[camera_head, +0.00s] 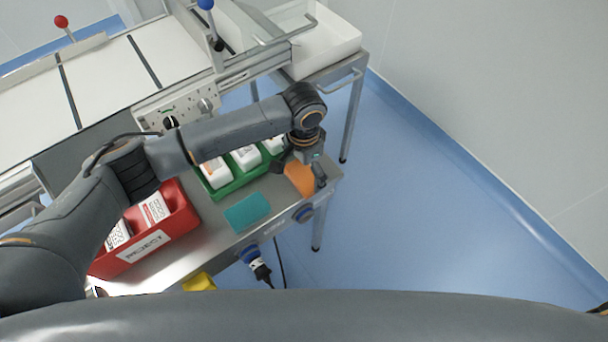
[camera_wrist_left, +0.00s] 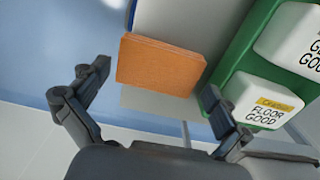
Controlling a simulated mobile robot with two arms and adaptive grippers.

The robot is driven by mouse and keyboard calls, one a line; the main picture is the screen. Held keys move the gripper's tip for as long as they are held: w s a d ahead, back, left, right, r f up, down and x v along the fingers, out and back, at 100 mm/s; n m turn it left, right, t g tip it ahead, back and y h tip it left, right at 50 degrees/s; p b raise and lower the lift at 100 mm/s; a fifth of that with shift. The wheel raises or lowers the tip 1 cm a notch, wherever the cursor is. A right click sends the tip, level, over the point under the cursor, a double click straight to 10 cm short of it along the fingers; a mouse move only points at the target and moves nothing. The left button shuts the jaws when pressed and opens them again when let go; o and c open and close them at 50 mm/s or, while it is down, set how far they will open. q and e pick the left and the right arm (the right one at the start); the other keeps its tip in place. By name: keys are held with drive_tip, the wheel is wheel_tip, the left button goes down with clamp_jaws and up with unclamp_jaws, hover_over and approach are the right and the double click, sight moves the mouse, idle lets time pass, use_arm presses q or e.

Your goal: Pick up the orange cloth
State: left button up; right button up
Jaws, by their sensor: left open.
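The orange cloth (camera_head: 300,178) is a flat folded rectangle at the right end of the metal bench. In the head view my left gripper (camera_head: 302,176) is over it and hides part of it. In the left wrist view the orange cloth (camera_wrist_left: 160,66) shows whole, ahead of and between the spread fingers of my left gripper (camera_wrist_left: 148,108). The fingers are open with nothing between them, and I see no contact with the cloth. My right gripper does not show.
A green tray (camera_head: 236,185) with white containers stands beside the cloth; it also shows in the wrist view (camera_wrist_left: 232,58). A teal cloth (camera_head: 247,212) lies on the bench. A red bin (camera_head: 180,222) labelled "REJECT" stands left. Blue floor (camera_head: 420,220) is clear at right.

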use_arm(q)
drive_tip(key=shift+f, duration=0.7)
drive_tip(key=c, duration=0.7)
drive_tip(key=shift+r, duration=0.5)
wheel_tip(320, 180, up, 2)
drive_tip(key=shift+r, duration=0.15)
drive_tip(key=s+r, duration=0.4)
drive_tip(key=r, duration=0.1)
drive_tip(key=shift+s+a+r+p, duration=0.1)
drive_tip(key=shift+s+r+p, duration=0.15)
drive_tip(key=shift+s+p, duration=0.05)
drive_tip(key=s+r, duration=0.1)
drive_tip(key=s, duration=0.2)
drive_tip(key=s+r, duration=0.2)
drive_tip(key=s, duration=0.1)
drive_tip(key=s+r, duration=0.1)
drive_tip(key=s, duration=0.2)
drive_tip(key=shift+s+a+r, duration=0.15)
drive_tip(key=shift+s+a, duration=0.05)
drive_tip(key=shift+a, duration=0.15)
